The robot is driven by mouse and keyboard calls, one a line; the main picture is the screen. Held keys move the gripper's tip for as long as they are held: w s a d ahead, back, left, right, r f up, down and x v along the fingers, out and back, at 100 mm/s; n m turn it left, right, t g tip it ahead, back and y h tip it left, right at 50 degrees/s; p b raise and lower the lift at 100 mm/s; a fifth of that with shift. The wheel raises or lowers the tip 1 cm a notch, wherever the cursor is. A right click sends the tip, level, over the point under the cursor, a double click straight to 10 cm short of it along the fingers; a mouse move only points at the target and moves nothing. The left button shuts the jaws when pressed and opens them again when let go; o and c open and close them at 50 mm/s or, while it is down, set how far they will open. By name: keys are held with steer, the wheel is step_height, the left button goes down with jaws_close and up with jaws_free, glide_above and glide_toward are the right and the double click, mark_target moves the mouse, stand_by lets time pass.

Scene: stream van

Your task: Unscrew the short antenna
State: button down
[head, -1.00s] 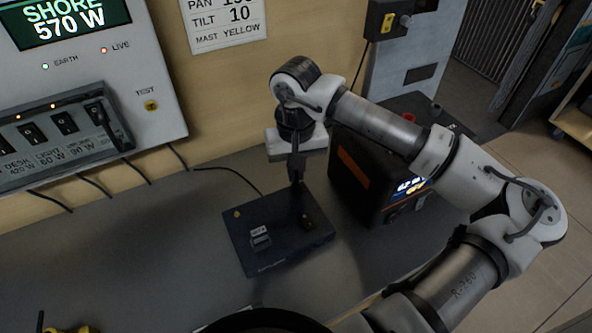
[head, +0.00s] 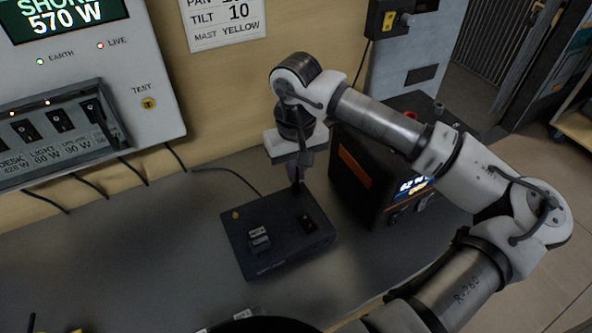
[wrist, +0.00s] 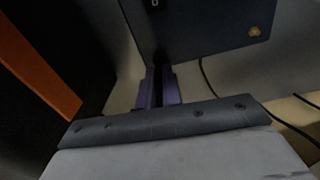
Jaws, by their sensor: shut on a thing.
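A dark flat box (head: 275,262) lies on the grey bench, with a cable running from its back. My gripper (head: 296,180) points down over the box's back right part. It is shut on a thin dark upright piece, which looks like the short antenna (head: 295,189). The fingers hide most of it, and I cannot tell whether its foot is still joined to the box. In the wrist view my gripper (wrist: 158,85) has its purple fingers close together at the box's edge, with a dark piece at their tips.
A black unit (head: 355,175) with an orange panel and lit display stands close to the right of my gripper. A power panel (head: 100,80) is on the wall at left.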

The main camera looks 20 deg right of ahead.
steer(key=shift+n+b, duration=1.1)
steer(key=shift+n, duration=0.5)
steer(key=shift+n+b, duration=0.75)
steer(key=shift+n, duration=0.35)
steer(key=shift+n, duration=0.3)
steer(key=c, duration=1.6)
jaws_free()
steer(key=shift+m+b, duration=1.3)
steer(key=shift+m, duration=0.6)
